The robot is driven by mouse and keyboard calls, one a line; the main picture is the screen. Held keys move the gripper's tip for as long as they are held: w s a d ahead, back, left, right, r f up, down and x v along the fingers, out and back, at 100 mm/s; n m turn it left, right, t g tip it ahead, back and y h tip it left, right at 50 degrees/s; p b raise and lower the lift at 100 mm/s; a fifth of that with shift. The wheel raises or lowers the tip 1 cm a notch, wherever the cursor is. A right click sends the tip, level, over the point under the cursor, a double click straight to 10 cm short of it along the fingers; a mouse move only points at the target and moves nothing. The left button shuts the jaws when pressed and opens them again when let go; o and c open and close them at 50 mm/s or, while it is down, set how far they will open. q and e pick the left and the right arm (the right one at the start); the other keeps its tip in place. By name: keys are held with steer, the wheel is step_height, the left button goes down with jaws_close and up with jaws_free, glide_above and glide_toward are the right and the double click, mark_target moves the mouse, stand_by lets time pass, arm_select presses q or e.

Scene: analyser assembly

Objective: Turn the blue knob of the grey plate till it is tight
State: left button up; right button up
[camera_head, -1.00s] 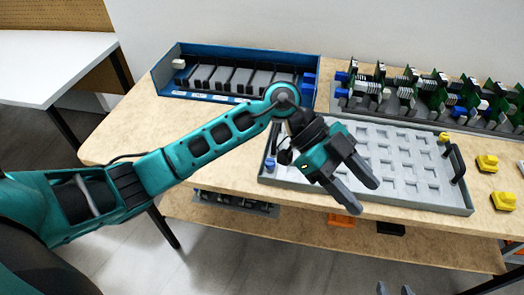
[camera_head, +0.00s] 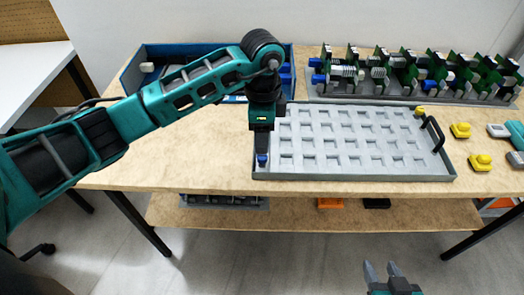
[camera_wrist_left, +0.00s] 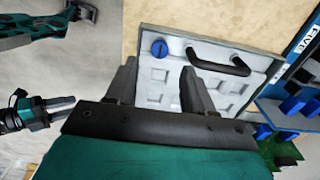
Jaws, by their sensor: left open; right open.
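The grey plate (camera_head: 360,174) lies flat on the wooden table, with rows of square recesses. Its blue knob (camera_head: 262,160) is at the front left corner, and it also shows in the left wrist view (camera_wrist_left: 159,48) beside a black handle. My left gripper (camera_head: 262,148) is open and points down above that corner. In the left wrist view its two fingers (camera_wrist_left: 157,76) are apart, with the knob showing beyond and between the tips; I cannot tell whether they touch it. My right gripper (camera_head: 381,268) is open and empty, low in front of the table.
A blue bin (camera_head: 135,72) stands at the back left, partly behind my left arm. A rack of green boards (camera_head: 410,90) stands behind the plate. Yellow pieces (camera_head: 460,130) lie to its right. The table left of the plate is clear.

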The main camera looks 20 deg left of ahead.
mark_target(262, 156)
arm_select(q)
step_height(262, 156, down, 6)
steer(key=shift+f, duration=0.25)
jaws_close()
stand_by(0.5)
